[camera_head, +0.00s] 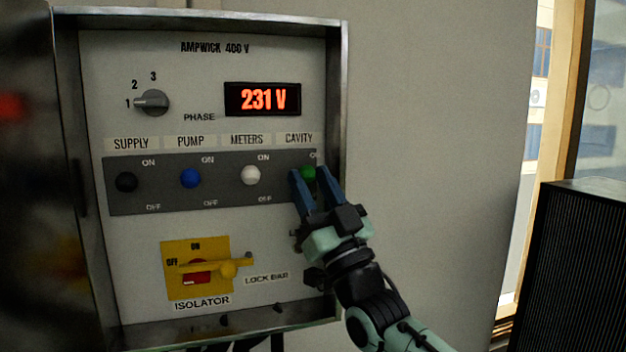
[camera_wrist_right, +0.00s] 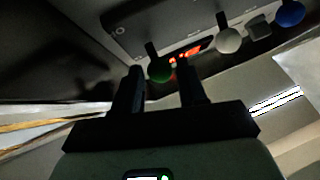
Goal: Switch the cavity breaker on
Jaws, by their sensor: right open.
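The cavity breaker is a green knob (camera_head: 308,173) under the CAVITY label, at the right end of the grey breaker strip (camera_head: 220,190). My right gripper (camera_head: 312,178) is at it, with its two blue fingers apart on either side of the knob. In the right wrist view the green knob (camera_wrist_right: 159,71) shows just beyond and between the open fingertips (camera_wrist_right: 162,75). I cannot tell whether the fingers touch it. The wrist hides the area below the knob, including its OFF mark. My left gripper is not in view.
Black (camera_head: 126,182), blue (camera_head: 191,178) and white (camera_head: 251,175) knobs sit left along the strip. Above are a phase selector (camera_head: 152,102) and a display (camera_head: 262,99) reading 231 V. A yellow isolator (camera_head: 197,268) with a lock bar is below. The metal cabinet edge (camera_head: 335,100) stands close right.

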